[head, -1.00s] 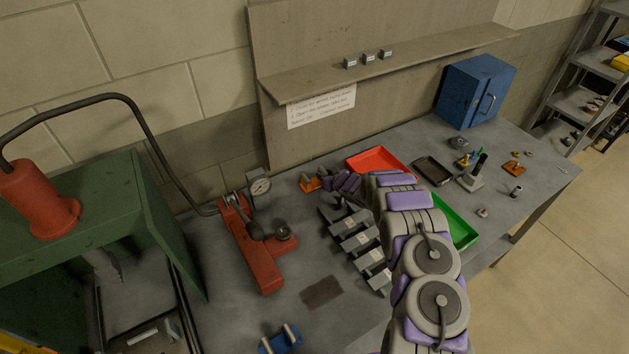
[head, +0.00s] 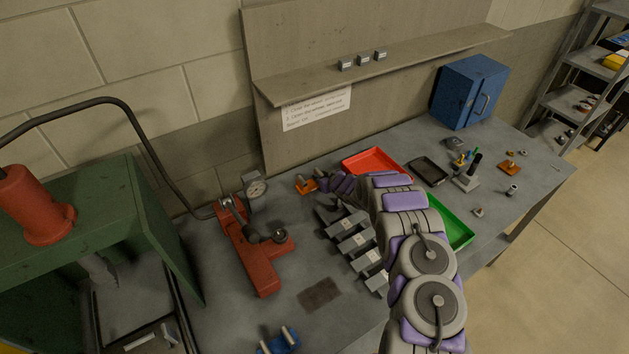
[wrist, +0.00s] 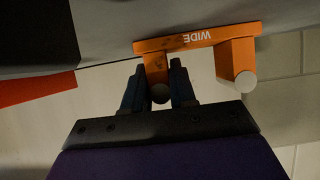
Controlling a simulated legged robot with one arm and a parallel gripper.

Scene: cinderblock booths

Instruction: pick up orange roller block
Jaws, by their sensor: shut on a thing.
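The orange roller block (head: 306,185) is near the back of the grey workbench, by the wall panel. In the wrist view the orange block (wrist: 198,40) has the word WIDE on its plate and two round-ended rollers standing out from it. My gripper (head: 322,182) reaches it from the right in the head view. In the wrist view my gripper (wrist: 160,84) is shut on one roller, with a dark finger on each side of it. The other roller (wrist: 238,66) stands free to the right. The block appears to be at the bench surface; I cannot tell whether it is lifted.
A red tray (head: 372,157) and a green tray (head: 455,232) flank my arm. Grey stepped blocks (head: 352,241) sit just in front. A red dial-gauge stand (head: 258,262) is to the left. A blue cabinet (head: 467,92) stands at the back right.

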